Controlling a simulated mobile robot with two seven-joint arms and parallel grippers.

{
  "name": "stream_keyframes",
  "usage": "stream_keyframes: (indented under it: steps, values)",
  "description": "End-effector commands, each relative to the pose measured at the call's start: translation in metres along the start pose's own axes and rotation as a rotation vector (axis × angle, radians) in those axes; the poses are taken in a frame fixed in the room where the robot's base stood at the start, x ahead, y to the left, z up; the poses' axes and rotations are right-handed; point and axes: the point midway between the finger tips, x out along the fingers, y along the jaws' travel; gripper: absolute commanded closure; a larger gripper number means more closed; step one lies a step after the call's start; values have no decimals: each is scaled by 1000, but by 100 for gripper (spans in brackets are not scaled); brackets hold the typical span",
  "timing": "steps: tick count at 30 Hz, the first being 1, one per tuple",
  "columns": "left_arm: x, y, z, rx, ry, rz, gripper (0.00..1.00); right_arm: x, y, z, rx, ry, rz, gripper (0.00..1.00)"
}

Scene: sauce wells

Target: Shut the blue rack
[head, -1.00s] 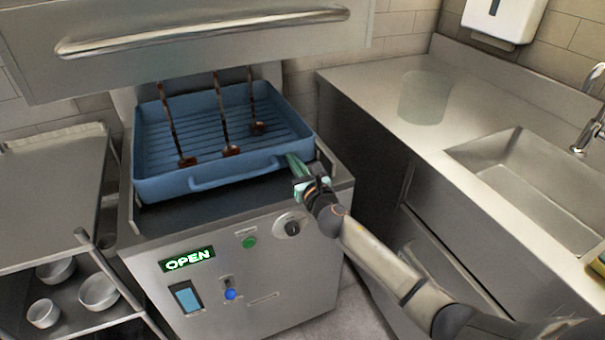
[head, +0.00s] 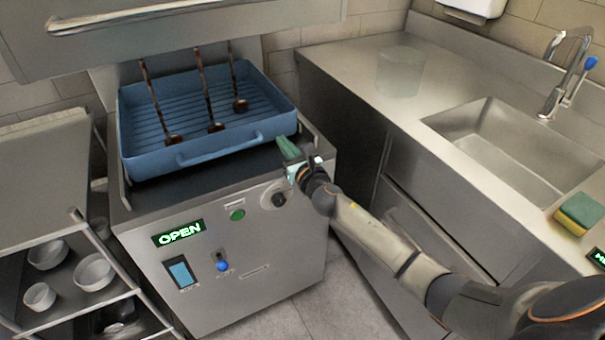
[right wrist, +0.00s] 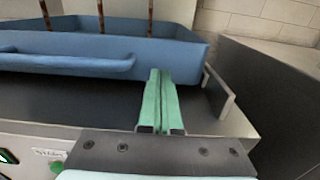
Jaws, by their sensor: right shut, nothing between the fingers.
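The blue rack (head: 210,155) is a shallow tray with a ribbed floor and a front handle (head: 222,148). It sits on top of the steel machine (head: 228,260), under a raised hood. In the right wrist view its front wall (right wrist: 60,62) faces me. My right gripper (head: 281,140) has its green fingers shut and empty. They are at the rack's front right corner, right of the handle. In the right wrist view the fingertips (right wrist: 160,73) reach close to the front wall; I cannot tell whether they touch. My left gripper is not in view.
Brown-stained ladles (head: 208,95) stand in the rack. The steel hood (head: 200,45) hangs above. The machine's display (head: 179,233) reads OPEN. A steel counter with a sink (head: 515,145) and a clear container (head: 399,72) is at right. A shelf cart with bowls (head: 94,272) is at left.

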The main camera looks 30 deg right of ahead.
Motion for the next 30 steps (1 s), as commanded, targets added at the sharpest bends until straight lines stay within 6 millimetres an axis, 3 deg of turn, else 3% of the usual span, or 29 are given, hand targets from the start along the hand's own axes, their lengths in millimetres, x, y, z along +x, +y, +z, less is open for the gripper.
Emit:
stream_keyframes:
  steps: [3,12,18,25,28,30]
  values:
    - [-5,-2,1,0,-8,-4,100,-27,1,0,-4,4,4,100]
    - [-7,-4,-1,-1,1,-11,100,-79,2,-1,-1,3,4,100]
    - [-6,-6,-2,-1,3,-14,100,-96,1,-1,-2,3,2,100]
    - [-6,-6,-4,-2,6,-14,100,-100,2,-2,12,6,2,100]
    - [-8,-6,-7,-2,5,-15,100,-108,6,-12,126,42,0,100]
    - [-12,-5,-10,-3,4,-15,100,-120,11,-28,298,95,-10,100]
